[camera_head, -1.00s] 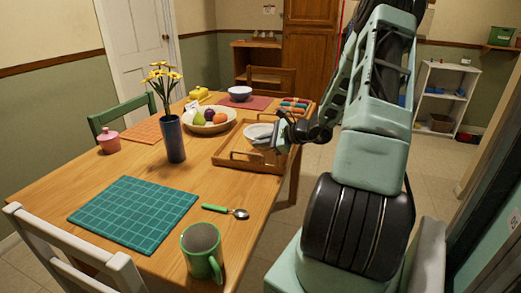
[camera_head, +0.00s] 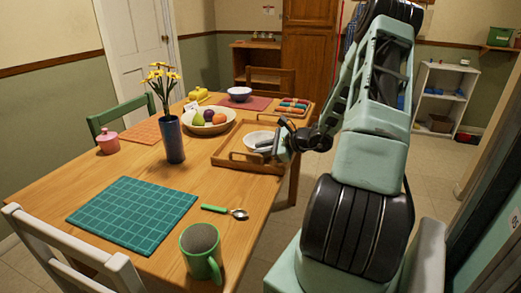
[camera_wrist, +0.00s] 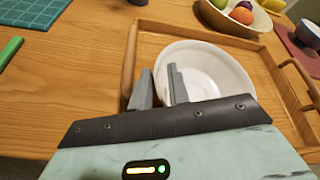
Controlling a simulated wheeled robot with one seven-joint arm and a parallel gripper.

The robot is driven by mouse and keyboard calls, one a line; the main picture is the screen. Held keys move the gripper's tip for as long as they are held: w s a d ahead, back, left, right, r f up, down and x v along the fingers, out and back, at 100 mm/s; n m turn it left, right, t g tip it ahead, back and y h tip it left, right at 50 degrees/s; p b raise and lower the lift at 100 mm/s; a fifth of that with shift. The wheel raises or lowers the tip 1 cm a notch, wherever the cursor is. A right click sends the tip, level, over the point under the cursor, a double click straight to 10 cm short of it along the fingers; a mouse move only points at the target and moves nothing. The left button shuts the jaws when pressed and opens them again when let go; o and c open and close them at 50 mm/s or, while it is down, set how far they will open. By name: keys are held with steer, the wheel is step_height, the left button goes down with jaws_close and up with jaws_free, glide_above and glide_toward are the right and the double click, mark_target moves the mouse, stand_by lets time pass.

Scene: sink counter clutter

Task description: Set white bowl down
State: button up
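The white bowl (camera_wrist: 215,75) sits upright inside the wooden tray (camera_wrist: 135,35), as far as the wrist view shows. In the head view the bowl (camera_head: 259,139) lies low within the tray (camera_head: 232,160) at the table's right side. My gripper (camera_wrist: 160,85) is at the bowl's near left rim, one finger outside the bowl and one over its inside. A gap shows between the fingers, so it looks open around the rim. In the head view my gripper (camera_head: 270,147) is at the bowl's right side; its fingertips are small there.
A fruit bowl (camera_head: 222,127) stands just left of the tray. Rolled cloths (camera_head: 293,106) lie behind it. A blue vase with flowers (camera_head: 173,140), a spoon (camera_head: 238,213), a green mug (camera_head: 200,255) and a teal mat (camera_head: 133,213) stand nearer.

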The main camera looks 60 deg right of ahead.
steer(key=v, duration=1.1)
steer(key=shift+s, duration=0.15)
steer(key=w+a+r+n+g+y, duration=0.1)
steer(key=w+a+n+g+y, duration=0.2)
steer(key=a, duration=0.6)
steer(key=w+a+r+n+g+y, duration=0.1)
steer(key=w+a+n+g, duration=0.15)
steer(key=a+n, duration=0.55)
steer(key=w+a+r+n+g+y, duration=0.15)
steer(key=a+g, duration=0.25)
steer(key=a, duration=0.7)
steer(key=s+a+r+n+g+h, duration=0.1)
steer(key=s+a+n+h, duration=0.3)
steer(key=s+a+n, duration=0.4)
steer(key=s+a+r+n+g+h, duration=0.1)
steer(key=s+a+n+h, duration=0.3)
steer(key=s+a+n, duration=0.5)
steer(key=shift+a+n+g, duration=0.65)
steer(key=shift+a+n, duration=2.5)
steer(key=shift+a, duration=0.5)
